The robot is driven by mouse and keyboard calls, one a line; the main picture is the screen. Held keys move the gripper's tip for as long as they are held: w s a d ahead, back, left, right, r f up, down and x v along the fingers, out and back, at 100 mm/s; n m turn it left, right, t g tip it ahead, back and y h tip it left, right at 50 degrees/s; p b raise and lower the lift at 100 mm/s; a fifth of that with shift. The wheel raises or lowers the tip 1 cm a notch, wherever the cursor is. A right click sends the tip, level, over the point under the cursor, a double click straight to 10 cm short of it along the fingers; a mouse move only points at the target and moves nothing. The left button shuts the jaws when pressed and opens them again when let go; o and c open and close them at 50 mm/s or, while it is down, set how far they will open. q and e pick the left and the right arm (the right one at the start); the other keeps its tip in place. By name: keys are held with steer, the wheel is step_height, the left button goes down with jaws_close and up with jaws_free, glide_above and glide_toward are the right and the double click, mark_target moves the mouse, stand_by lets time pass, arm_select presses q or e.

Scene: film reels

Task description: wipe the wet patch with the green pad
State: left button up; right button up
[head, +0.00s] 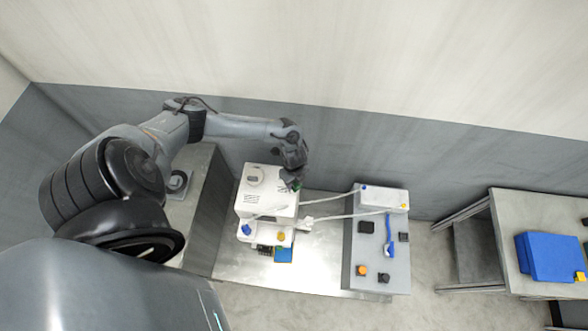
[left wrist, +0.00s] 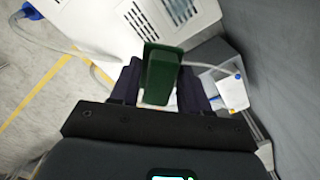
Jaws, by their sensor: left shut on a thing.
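My left gripper (head: 293,181) is at the back right corner of the white machine, against the grey wall side. In the left wrist view its two dark fingers (left wrist: 159,90) are shut on the green pad (left wrist: 164,68), a dark green block that sticks out beyond the fingertips. In the head view only a sliver of green (head: 297,188) shows at the fingertips. I cannot make out the wet patch in either view. My right gripper is not in view.
The white machine (head: 262,205) stands on a shiny metal bench (head: 230,258). Pale cables run from it to a grey panel (head: 376,250) with a white box (head: 381,197) on the right. A blue case (head: 548,257) lies on a separate table further right.

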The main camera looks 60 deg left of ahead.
arm_select(q)
steer(key=shift+r+p, duration=0.85)
steer(key=shift+p, duration=0.1)
steer(key=shift+r, duration=0.6)
